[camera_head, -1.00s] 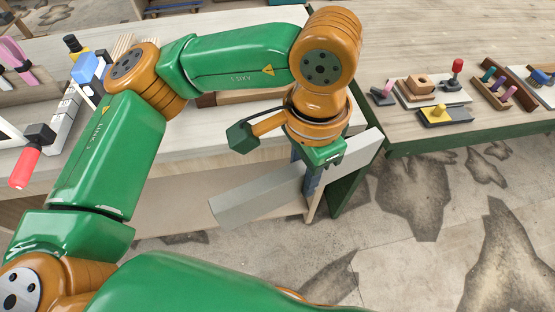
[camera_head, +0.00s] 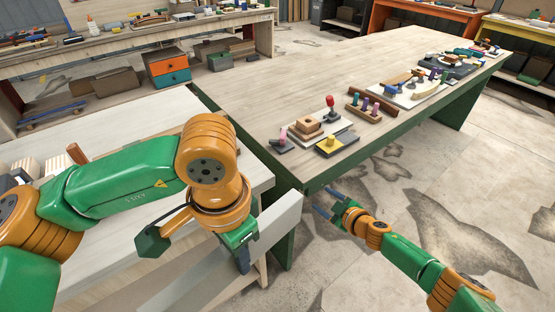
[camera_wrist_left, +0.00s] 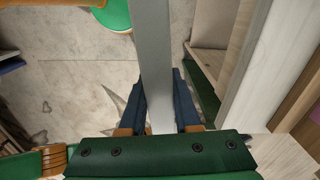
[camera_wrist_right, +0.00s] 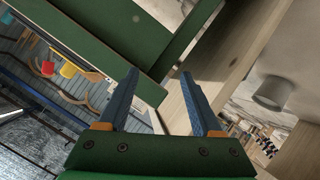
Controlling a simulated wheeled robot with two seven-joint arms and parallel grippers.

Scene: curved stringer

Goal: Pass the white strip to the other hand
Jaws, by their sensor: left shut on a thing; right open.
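The white strip (camera_head: 278,218) is a long flat bar, held slanting in front of the near workbench, its upper right end near the corner of the longer table. My left gripper (camera_head: 243,262) is shut on it near its middle. In the left wrist view the strip (camera_wrist_left: 153,60) runs between the two blue fingers of the left gripper (camera_wrist_left: 159,105). My right gripper (camera_head: 327,205) is open and empty, to the right of the strip's upper end and apart from it. In the right wrist view its fingers (camera_wrist_right: 160,100) are spread with nothing between them.
The long green-edged table (camera_head: 330,95) holds a white board with a wooden block (camera_head: 307,127), a yellow-knobbed piece (camera_head: 328,150) and a rack of pegs (camera_head: 370,108). The near workbench (camera_head: 110,125) lies under my left arm. Open floor (camera_head: 400,215) is at right.

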